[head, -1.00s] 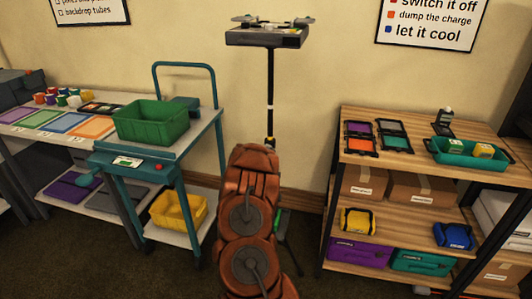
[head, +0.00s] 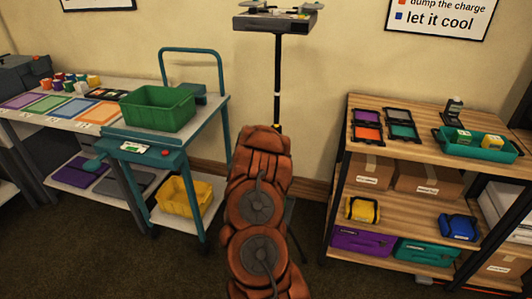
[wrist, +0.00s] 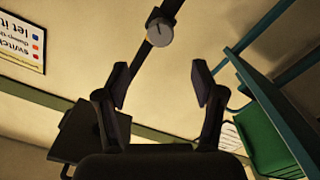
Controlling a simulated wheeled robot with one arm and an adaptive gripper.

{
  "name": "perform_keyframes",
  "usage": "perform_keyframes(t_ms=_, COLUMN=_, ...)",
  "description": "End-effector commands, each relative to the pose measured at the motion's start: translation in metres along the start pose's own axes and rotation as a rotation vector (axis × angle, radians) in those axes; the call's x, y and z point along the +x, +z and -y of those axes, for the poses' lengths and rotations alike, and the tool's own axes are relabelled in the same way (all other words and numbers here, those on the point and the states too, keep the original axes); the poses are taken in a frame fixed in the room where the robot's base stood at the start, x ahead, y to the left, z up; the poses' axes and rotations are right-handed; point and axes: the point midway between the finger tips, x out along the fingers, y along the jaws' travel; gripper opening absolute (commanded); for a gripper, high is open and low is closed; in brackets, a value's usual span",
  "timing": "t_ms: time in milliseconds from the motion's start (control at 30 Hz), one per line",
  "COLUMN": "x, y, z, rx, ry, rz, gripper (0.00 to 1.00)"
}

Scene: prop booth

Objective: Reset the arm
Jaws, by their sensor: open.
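My gripper (wrist: 160,85) shows in the wrist view with its two dark fingers spread wide apart. It is open, and nothing is between the fingers. In the head view my rust-brown arm rises in the middle of the picture, in front of the stand's pole, and my gripper is hidden behind it. The dark pole (wrist: 143,60) with a round grey knob (wrist: 160,32) lies beyond the fingers in the wrist view.
A teal cart (head: 222,125) with a green bin (head: 158,108) stands left of my arm. A wooden shelf (head: 350,180) with trays and cases stands right. A tall stand (head: 277,60) is behind my arm against the wall. Some carpet is bare on both sides.

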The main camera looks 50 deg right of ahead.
Motion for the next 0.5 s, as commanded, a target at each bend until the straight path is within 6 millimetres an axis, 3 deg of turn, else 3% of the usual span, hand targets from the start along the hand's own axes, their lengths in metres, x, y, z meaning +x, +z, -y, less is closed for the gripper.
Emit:
perform_keyframes(t_ms=400, x=0.0, y=-0.0002, z=0.0004, rx=0.0, ry=-0.001, rz=0.0, gripper=0.68)
perform_keyframes(t_ms=500, x=-0.0021, y=-0.0079, z=0.0061, rx=0.013, ry=-0.025, rz=0.002, gripper=0.68)
